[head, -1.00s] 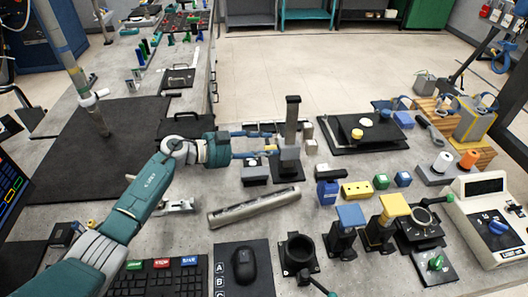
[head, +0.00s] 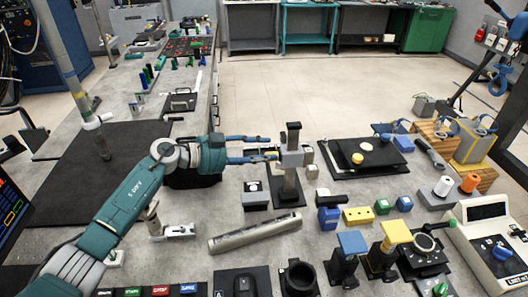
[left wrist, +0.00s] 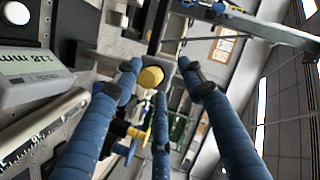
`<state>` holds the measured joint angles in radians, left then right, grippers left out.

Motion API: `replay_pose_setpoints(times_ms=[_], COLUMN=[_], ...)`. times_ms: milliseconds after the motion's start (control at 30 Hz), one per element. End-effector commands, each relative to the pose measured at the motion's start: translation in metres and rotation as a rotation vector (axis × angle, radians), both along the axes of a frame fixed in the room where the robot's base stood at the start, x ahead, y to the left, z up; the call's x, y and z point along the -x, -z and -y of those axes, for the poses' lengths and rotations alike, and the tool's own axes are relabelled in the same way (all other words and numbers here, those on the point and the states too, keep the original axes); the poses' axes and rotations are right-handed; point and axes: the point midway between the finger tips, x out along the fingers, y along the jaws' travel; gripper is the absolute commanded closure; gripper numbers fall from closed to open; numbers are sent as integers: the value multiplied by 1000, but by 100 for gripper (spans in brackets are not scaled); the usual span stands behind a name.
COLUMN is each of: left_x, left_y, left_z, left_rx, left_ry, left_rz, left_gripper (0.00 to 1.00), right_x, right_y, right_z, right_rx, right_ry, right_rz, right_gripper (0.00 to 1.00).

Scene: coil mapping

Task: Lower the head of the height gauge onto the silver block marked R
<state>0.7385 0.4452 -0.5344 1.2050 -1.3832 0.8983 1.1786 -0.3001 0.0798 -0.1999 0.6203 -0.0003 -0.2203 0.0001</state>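The height gauge (head: 293,134) is a dark upright column on a black base, with a grey head (head: 291,159) partway up. My left gripper (head: 275,149) is at the head's left side, its blue fingers spread one above the other. In the left wrist view, a yellow round knob (left wrist: 150,77) shows between the spread fingers, with a gap on its right. Contact with it is unclear. A small silver block (head: 311,171) stands right of the column, and a grey block (head: 254,190) with a white spot stands left. I cannot read an R on either. My right gripper is not in view.
A long silver bar (head: 255,228) lies in front of the gauge. Blue (head: 328,218) and yellow (head: 357,215) blocks stand to its right. A black plate (head: 375,168) lies behind them. A digital display (left wrist: 42,65) shows in the left wrist view.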

Motion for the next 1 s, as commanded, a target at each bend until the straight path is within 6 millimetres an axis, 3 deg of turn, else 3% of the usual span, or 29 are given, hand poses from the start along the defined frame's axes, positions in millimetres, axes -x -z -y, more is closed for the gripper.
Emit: replay_pose_setpoints(times_ms=[1000], left_x=[33], left_y=[-19], left_z=[-62], left_rx=[-4], left_ry=[-1], left_rz=[-3], left_gripper=[60], right_x=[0], right_y=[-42], right_z=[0], right_rx=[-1], right_ry=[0], right_rz=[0], right_gripper=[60])
